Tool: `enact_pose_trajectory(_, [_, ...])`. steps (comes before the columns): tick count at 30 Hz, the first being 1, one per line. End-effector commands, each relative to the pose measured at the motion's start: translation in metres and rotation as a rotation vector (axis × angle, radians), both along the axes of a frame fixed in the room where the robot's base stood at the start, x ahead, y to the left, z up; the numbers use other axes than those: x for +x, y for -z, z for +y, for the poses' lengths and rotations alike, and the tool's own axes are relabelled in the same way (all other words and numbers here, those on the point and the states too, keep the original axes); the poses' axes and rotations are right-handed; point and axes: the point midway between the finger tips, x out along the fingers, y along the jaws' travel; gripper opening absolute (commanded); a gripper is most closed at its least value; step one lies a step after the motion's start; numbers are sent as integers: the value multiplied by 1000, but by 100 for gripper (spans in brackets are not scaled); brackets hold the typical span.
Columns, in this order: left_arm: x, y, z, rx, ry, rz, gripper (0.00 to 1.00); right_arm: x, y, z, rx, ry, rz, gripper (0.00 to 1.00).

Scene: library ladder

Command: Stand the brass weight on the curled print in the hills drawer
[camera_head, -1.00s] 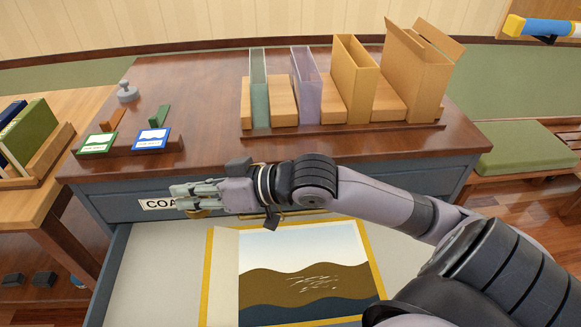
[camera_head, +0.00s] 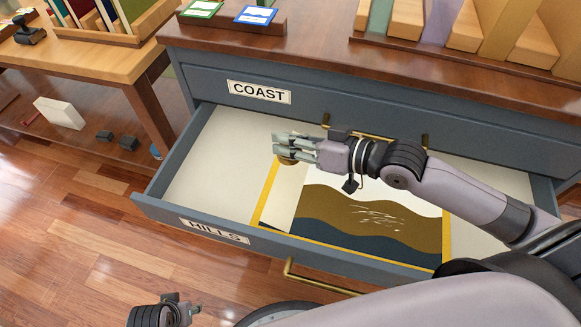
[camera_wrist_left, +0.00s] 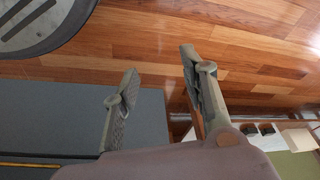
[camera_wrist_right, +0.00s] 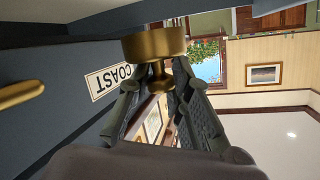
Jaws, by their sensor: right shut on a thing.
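The hills drawer (camera_head: 214,231) is pulled open below the coast drawer. The print (camera_head: 370,210), brown hills over dark blue with a yellow border, lies in it. The print's pale left strip (camera_head: 284,190) looks curled over. My right gripper (camera_head: 285,147) is above the print's back left part, shut on the brass weight (camera_head: 287,160). In the right wrist view the brass weight (camera_wrist_right: 154,44) is a round disc with a narrow stem between the fingers (camera_wrist_right: 165,85). The gap to the print is hard to judge. My left gripper (camera_wrist_left: 158,65) is open and empty, low in front of the drawer.
The coast drawer (camera_head: 330,118) is shut. The cabinet top (camera_head: 320,28) bears card holders and files. A wooden table (camera_head: 95,62) with books stands at the left, with a white box (camera_head: 59,112) below. The drawer's left floor (camera_head: 215,165) is bare.

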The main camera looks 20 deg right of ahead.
Motion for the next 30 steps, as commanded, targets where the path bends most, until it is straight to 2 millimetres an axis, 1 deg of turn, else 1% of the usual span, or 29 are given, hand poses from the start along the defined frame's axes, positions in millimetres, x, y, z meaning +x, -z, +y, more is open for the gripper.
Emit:
enact_pose_trajectory(1, [1,-9,0,-1,-1,-9,40,0,14,0,2,1,1,0])
enact_pose_trajectory(3, [2,-24,0,-1,-2,-17,40,0,27,0,2,0,-1,0])
enact_pose_trajectory(6, [2,-42,1,-2,-4,-25,40,0,39,0,3,1,-2,0])
enact_pose_trajectory(9, [1,-53,1,-1,-4,-28,40,0,47,0,1,0,-3,0])
enact_pose_trajectory(14, [0,-63,2,-2,-5,-34,40,0,55,0,3,1,-3,0])
enact_pose_trajectory(18, [-3,-83,2,-2,-7,-48,40,0,73,0,1,0,-3,0])
enact_pose_trajectory(21, [-7,-95,3,-2,-8,-52,40,0,81,0,1,0,-3,0])
enact_pose_trajectory(25, [-9,-103,3,-2,-8,-54,40,0,85,0,2,0,-5,0])
enact_pose_trajectory(30, [-9,-103,3,-2,-9,-53,40,0,84,0,1,0,-4,0])
